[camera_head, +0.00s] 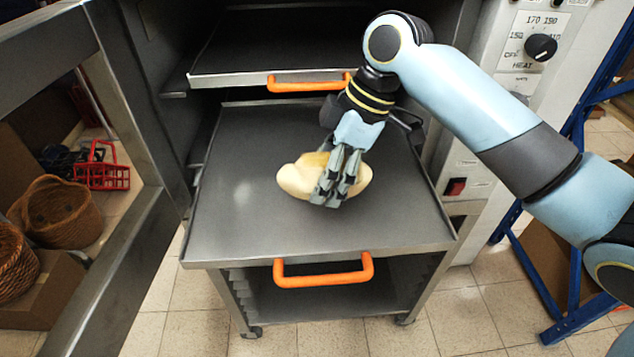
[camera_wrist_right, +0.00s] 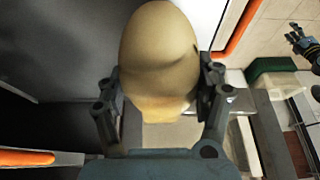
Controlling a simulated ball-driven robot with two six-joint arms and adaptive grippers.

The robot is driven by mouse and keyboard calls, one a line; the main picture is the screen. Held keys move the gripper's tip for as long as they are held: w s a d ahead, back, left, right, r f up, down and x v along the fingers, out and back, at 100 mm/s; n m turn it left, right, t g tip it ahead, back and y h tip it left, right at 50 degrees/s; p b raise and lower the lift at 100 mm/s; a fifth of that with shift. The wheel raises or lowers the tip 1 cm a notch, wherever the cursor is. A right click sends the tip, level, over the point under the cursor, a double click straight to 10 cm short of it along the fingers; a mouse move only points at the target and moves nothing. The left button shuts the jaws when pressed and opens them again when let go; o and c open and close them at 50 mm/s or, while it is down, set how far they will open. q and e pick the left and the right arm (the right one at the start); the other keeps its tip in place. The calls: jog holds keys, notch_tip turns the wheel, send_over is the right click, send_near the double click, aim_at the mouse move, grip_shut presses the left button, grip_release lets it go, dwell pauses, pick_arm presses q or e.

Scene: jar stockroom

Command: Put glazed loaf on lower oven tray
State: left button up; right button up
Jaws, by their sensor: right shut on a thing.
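The pale, glossy loaf (camera_head: 300,180) is between the fingers of my right gripper (camera_head: 333,190), which is shut on it. The loaf also fills the upper middle of the right wrist view (camera_wrist_right: 160,55), with the finger pads at its two sides. In the head view the loaf is over the middle of the lower oven tray (camera_head: 240,225); I cannot tell if it touches the tray. This dark tray is pulled out and its surface looks otherwise empty. A dark gripper (camera_wrist_right: 303,45), apparently my left, shows small at the right wrist view's upper right; its jaws are unclear.
An upper tray (camera_head: 225,78) with an orange handle (camera_head: 308,82) sits behind and above. The lower tray's orange handle (camera_head: 323,271) faces me. The open oven door (camera_head: 130,110) stands at the left, with baskets (camera_head: 62,212) beyond it. A control panel (camera_head: 535,45) is at the right.

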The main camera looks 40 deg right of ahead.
aim_at(316, 174)
jog(key=shift+w+f, duration=0.3)
jog(key=shift+w, duration=0.25)
jog(key=shift+w+f, duration=0.3)
jog(key=shift+w, duration=0.25)
jog(key=shift+w+f, duration=0.1)
jog(key=shift+f, duration=0.2)
notch_tip(316, 174, down, 3)
jog(key=shift+f+p, duration=0.2)
jog(key=shift+p, duration=0.3)
jog(key=shift+f, duration=0.15)
pick_arm(q)
jog(key=shift+w+d+r, duration=0.2)
jog(key=shift+w+r, duration=0.3)
jog(key=shift+r, duration=0.1)
pick_arm(e)
jog(key=o, duration=1.4)
jog(key=shift+f, duration=0.1)
